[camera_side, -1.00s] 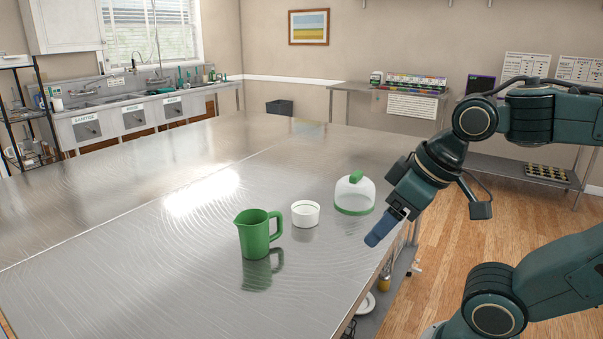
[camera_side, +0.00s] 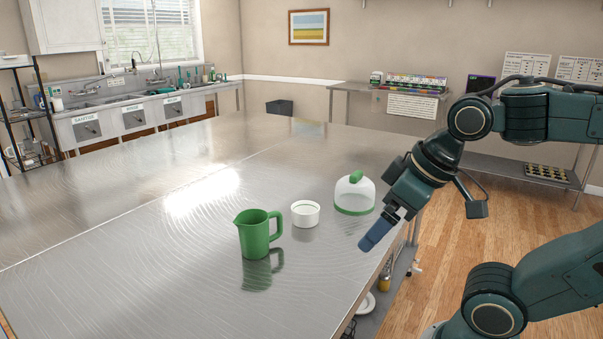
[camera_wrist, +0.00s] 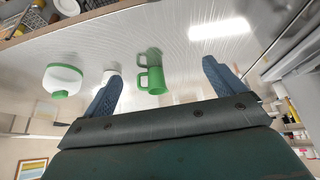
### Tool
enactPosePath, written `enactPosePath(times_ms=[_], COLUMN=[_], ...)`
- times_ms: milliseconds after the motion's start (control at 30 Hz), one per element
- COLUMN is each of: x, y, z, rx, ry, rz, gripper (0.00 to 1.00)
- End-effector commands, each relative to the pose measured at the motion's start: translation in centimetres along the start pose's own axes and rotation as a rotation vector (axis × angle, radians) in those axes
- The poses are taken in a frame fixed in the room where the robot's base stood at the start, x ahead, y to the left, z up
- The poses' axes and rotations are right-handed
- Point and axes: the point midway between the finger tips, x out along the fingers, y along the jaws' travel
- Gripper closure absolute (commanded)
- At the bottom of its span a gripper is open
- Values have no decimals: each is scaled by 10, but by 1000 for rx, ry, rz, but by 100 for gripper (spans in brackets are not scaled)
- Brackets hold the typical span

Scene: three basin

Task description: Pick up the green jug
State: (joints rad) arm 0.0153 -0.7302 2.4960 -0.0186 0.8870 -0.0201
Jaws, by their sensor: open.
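The green jug (camera_side: 254,234) stands upright on the steel table, its handle toward the right in the side view. In the wrist view the jug (camera_wrist: 153,81) shows between my two fingers, further off. My gripper (camera_side: 374,236) is at the table's right edge, to the right of the jug and well apart from it. In the wrist view my gripper (camera_wrist: 162,80) has its blue fingers spread wide, with nothing held between them.
A white ramekin (camera_side: 305,214) stands just right of the jug. A clear-and-white dome with green rim and knob (camera_side: 355,194) stands behind it, near my gripper. The steel table (camera_side: 110,255) is clear to the left and front of the jug.

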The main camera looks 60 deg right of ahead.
Motion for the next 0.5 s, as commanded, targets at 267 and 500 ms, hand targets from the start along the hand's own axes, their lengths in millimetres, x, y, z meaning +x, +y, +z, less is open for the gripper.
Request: enactPosePath(times_ms=[267, 500], x=[23, 56], y=[-1, 1], z=[-25, -55], rx=[-121, -260], ry=[-18, -9], rz=[-43, -131], gripper=[6, 6])
